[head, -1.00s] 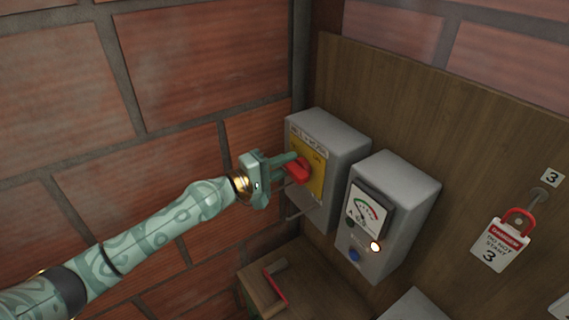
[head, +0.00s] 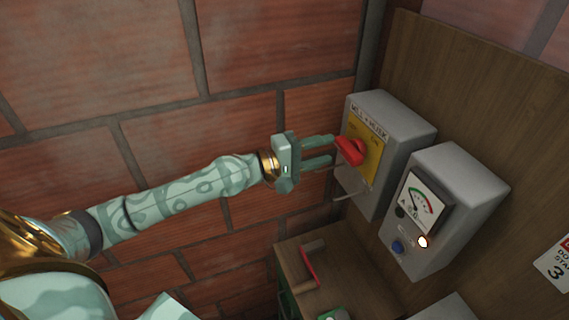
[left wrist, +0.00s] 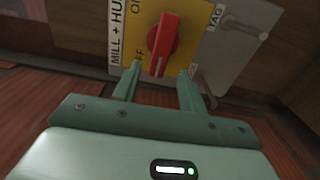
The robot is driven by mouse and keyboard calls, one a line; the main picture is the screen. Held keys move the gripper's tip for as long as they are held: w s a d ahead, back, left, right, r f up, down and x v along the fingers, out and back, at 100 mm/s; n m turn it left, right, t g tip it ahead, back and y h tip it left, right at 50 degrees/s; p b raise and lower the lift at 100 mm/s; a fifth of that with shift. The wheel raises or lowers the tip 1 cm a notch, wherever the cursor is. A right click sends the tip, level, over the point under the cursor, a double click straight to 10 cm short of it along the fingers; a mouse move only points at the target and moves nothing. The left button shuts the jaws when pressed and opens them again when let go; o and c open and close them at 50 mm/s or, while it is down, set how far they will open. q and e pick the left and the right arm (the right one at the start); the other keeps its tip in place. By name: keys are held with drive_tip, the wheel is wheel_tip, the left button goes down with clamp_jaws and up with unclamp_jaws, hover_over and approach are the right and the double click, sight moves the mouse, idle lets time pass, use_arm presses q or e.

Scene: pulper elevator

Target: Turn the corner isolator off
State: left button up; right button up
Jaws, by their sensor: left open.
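The isolator is a grey box (head: 405,125) with a yellow plate (head: 372,165) and a red rotary handle (head: 351,151), mounted near the wall corner. In the left wrist view the red handle (left wrist: 163,42) stands nearly upright, its white-marked end low, beside the partly hidden OFF lettering. The plate's label reads MILL and more. My left gripper (head: 333,151) is open, its fingers pointing at the handle from the left. My right gripper is out of view.
A grey meter box (head: 456,210) with a dial, a lit lamp and a blue button stands right of the isolator. A danger tag (head: 556,262) hangs far right. Brick wall lies behind my arm.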

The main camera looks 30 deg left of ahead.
use_arm(q)
drive_tip(key=b+v, duration=0.9)
drive_tip(key=v, duration=0.2)
